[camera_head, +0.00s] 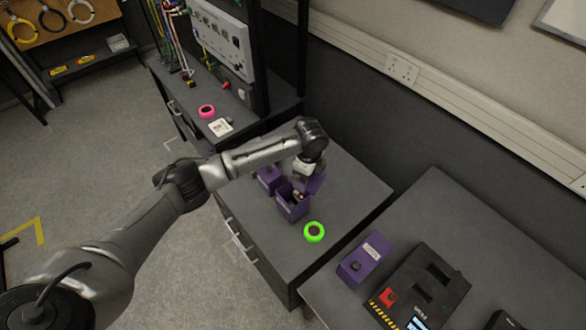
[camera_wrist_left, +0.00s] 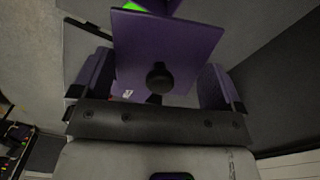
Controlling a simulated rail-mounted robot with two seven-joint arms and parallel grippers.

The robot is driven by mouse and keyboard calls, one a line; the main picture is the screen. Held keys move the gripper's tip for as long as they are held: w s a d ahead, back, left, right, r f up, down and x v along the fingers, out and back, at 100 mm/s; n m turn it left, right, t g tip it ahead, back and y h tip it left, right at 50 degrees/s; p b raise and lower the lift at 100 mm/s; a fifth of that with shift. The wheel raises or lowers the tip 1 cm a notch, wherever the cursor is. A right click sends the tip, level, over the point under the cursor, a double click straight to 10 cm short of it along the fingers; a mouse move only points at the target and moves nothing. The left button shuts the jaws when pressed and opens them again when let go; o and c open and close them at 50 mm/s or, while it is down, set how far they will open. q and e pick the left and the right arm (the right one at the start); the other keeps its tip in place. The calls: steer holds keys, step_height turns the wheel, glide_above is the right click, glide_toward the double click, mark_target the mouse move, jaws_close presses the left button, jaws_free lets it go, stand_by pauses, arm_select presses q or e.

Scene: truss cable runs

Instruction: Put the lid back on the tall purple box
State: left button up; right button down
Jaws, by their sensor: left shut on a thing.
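A purple box (camera_head: 291,209) stands on the grey cabinet top, its upper part partly hidden by my left gripper (camera_head: 300,187). A purple lid (camera_wrist_left: 185,45) with a round black knob fills the middle of the left wrist view. My left gripper is shut on this lid; the exact contact is hard to see. Purple surfaces show on both sides of the lid in the wrist view. In the head view, a smaller purple block (camera_head: 267,177) is left of the gripper and a tilted purple piece (camera_head: 317,183) is right of it. My right gripper is out of view.
A bright green ring (camera_head: 314,231) lies on the cabinet top in front of the box. Another purple box (camera_head: 364,257) with a black knob and a label sits on the right bench beside a dark device (camera_head: 425,285).

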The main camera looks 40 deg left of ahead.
arm_select(q)
steer(key=a+f+m+p, duration=0.1)
steer(key=s+a+f+m, duration=0.1)
steer(key=a+m, duration=0.1)
steer(key=shift+s+a+f+p, duration=0.1)
steer(key=shift+f+p, duration=0.3)
step_height(320, 180, down, 8)
steer(key=a+m+b, duration=0.1)
steer(key=b, duration=0.4)
steer(key=shift+s+r, duration=0.25)
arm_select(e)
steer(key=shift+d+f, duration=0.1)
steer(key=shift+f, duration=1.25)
arm_select(q)
steer(key=shift+a+p, duration=0.15)
steer(key=shift+p, duration=0.3)
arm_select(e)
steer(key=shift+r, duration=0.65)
arm_select(q)
steer(key=shift+f, duration=0.2)
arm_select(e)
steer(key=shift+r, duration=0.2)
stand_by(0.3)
arm_select(q)
steer(key=shift+p, duration=0.5)
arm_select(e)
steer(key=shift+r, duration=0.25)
